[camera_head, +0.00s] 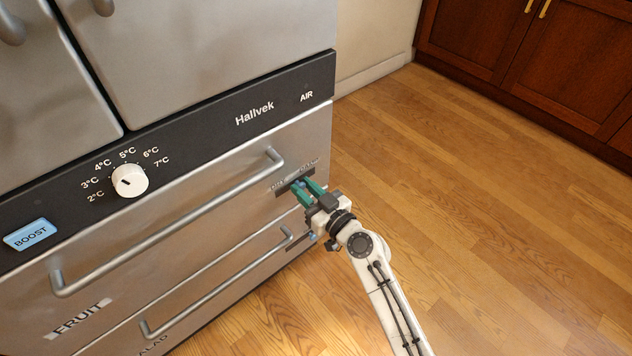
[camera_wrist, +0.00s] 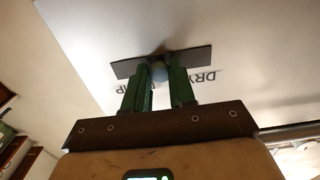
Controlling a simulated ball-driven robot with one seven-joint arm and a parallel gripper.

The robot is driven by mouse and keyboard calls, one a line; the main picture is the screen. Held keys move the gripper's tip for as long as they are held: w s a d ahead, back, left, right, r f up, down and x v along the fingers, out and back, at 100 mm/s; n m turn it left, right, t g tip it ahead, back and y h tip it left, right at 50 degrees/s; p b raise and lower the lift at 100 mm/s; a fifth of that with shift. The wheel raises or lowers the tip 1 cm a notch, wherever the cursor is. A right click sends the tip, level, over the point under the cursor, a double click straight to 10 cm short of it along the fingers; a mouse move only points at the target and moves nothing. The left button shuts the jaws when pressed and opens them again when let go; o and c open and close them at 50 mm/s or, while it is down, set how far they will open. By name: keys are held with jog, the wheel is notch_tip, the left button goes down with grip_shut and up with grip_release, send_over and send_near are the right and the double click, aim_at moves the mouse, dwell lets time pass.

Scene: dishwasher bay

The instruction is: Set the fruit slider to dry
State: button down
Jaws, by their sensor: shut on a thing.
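The fruit slider's dark track (camera_head: 283,191) is on the right part of the upper drawer front, marked FRUIT (camera_head: 77,318). In the wrist view the track (camera_wrist: 125,69) has a DRY label (camera_wrist: 197,77) towards its right end and a partly hidden label ending in MP at its left.
A long bar handle (camera_head: 170,226) crosses the upper drawer left of my gripper. The lower drawer has its own handle (camera_head: 215,290) and another slider (camera_head: 300,241) just below my gripper. A white dial (camera_head: 130,180) and BOOST button (camera_head: 31,235) are farther left. Wooden floor at right is clear.

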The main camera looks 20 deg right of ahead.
aim_at(282, 190)
jog(key=a, duration=0.2)
jog(key=s+a, duration=0.1)
jog(key=a, duration=0.1)
jog(key=shift+s, duration=0.1)
jog(key=c, duration=0.9)
grip_release()
jog(key=shift+c, duration=0.2)
jog(key=shift+s, duration=0.1)
jog(key=shift+s+d, duration=0.15)
jog(key=shift+s, duration=0.15)
jog(key=b+v, duration=0.1)
jog(key=v, duration=0.9)
